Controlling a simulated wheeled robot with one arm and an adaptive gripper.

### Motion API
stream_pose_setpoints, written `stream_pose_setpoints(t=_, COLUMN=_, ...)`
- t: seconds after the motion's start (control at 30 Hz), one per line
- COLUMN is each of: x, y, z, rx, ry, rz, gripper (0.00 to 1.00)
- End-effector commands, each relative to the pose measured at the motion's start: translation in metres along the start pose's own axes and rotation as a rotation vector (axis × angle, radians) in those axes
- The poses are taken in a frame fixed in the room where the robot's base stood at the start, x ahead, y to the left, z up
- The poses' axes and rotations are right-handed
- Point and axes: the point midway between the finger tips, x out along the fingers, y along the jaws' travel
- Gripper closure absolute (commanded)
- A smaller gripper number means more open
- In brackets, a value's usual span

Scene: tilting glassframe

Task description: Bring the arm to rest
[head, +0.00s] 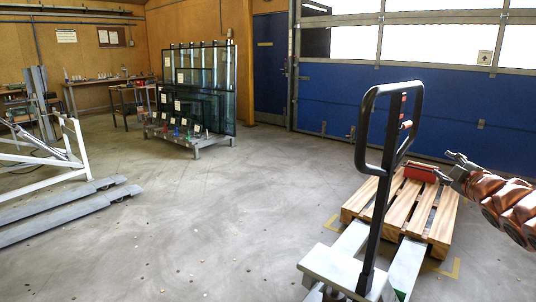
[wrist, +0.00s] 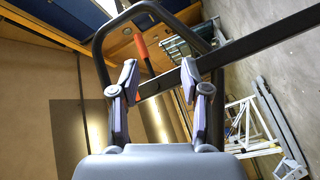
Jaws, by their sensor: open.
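My gripper (head: 453,168) is at the right of the head view, at the end of my arm, which comes in from the right edge. In the wrist view my gripper (wrist: 157,85) shows its two fingers apart with nothing held between them. The black handle of a pallet jack (head: 374,190) stands left of my gripper in the head view. The same handle (wrist: 101,62) shows beyond the fingers in the wrist view, with a red lever (wrist: 142,50). I cannot tell the exact gap between fingers and handle.
A wooden pallet (head: 440,215) with a red object (head: 421,172) is below my gripper. A glass rack (head: 197,143) stands at the back, a white frame (head: 72,140) at the left. A blue door (head: 400,100) closes the right side. The middle floor is clear.

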Motion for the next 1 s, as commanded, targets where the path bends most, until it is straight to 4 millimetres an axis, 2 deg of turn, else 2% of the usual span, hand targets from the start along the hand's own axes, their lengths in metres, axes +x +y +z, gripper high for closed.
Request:
stream_pose_setpoints(t=0.03, x=0.000, y=-0.012, z=-0.006, rx=0.038, ry=-0.043, rz=-0.027, gripper=0.54)
stream_pose_setpoints(t=0.13, x=-0.005, y=-0.037, z=-0.006, rx=0.128, ry=-0.154, rz=-0.081, gripper=0.54)
stream_pose_setpoints(t=0.27, x=-0.022, y=-0.078, z=-0.007, rx=0.241, ry=-0.303, rz=-0.166, gripper=0.54)
stream_pose_setpoints(t=0.47, x=-0.072, y=-0.150, z=-0.012, rx=0.401, ry=-0.542, rz=-0.316, gripper=0.54)
stream_pose_setpoints(t=0.67, x=-0.147, y=-0.226, z=-0.026, rx=0.536, ry=-0.788, rz=-0.489, gripper=0.54)
stream_pose_setpoints(t=0.9, x=-0.266, y=-0.305, z=-0.054, rx=0.651, ry=-1.097, rz=-0.716, gripper=0.54)
stream_pose_setpoints(t=1.0, x=-0.313, y=-0.327, z=-0.067, rx=0.678, ry=-1.206, rz=-0.800, gripper=0.54)
